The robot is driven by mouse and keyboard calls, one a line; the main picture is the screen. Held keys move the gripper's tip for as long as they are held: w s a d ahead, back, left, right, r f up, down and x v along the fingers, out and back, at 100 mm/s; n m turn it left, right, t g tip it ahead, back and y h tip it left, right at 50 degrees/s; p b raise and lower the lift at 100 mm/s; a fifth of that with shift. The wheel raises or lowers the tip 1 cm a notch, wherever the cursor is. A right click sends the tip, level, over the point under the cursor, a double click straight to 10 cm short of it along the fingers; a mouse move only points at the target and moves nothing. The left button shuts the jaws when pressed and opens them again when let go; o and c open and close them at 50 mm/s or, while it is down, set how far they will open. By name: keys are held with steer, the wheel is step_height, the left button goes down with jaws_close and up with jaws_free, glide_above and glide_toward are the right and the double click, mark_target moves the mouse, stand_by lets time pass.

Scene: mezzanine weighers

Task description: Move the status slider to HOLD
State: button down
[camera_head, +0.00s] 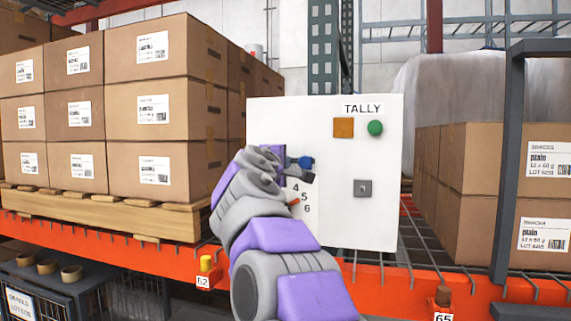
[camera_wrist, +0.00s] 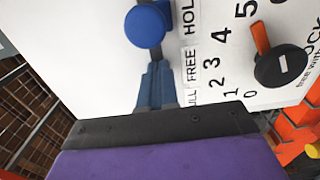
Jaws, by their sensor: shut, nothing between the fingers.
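The status slider has a blue round knob (camera_wrist: 147,26) on a dark slot in the white TALLY panel (camera_head: 390,218). In the wrist view the knob is near the top, beside the partly cut-off label "HOL" (camera_wrist: 188,15). The label "FREE" (camera_wrist: 191,65) and a partly hidden label follow below. I cannot tell the exact stop. My gripper (camera_wrist: 154,66) is shut and empty, its fingertips over the slot just below the knob. I cannot tell whether they touch. In the head view the knob (camera_head: 306,162) shows just beyond my wrist, which hides part of the panel.
A numbered dial with a black knob (camera_wrist: 281,67) and orange pointer lies beside the slider. The panel also has an orange square (camera_head: 343,127), a green button (camera_head: 375,128) and a grey switch (camera_head: 363,188). Stacked cartons (camera_head: 75,110) flank the left; more cartons (camera_head: 461,190) stand right.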

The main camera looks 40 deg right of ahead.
steer(key=b+v, duration=0.3)
steer(key=v, duration=0.7)
stand_by(0.6)
stand_by(0.3)
steer(key=s+a+f+m+g+y+b, duration=0.1)
steer(key=s+a+f+g+y+b, duration=0.15)
steer(key=f, duration=0.95)
steer(key=s+a+f+m+g+y+b, duration=0.1)
steer(key=s+a+f+y+b, duration=0.2)
steer(key=f, duration=0.9)
steer(key=s+a+f+m+g+y+b, duration=0.1)
steer(key=s+f+g+y+b, duration=0.2)
steer(key=f, duration=1)
steer(key=s+a+f+m+g+y+b, duration=0.1)
steer(key=s+a+f+g+y+b, duration=0.1)
steer(key=s+a+f, duration=0.3)
steer(key=s+a+f+m+g+y+b, duration=0.1)
steer(key=s+a+f, duration=0.4)
steer(key=s+f, duration=0.9)
steer(key=s+a+f+m+g+y+b, duration=0.2)
steer(key=s+a+f, duration=0.4)
steer(key=s+f, duration=0.3)
steer(key=shift+s+f+m+g+y+b, duration=0.3)
steer(key=shift+f+g+b, duration=0.35)
steer(key=shift+f+b, duration=0.4)
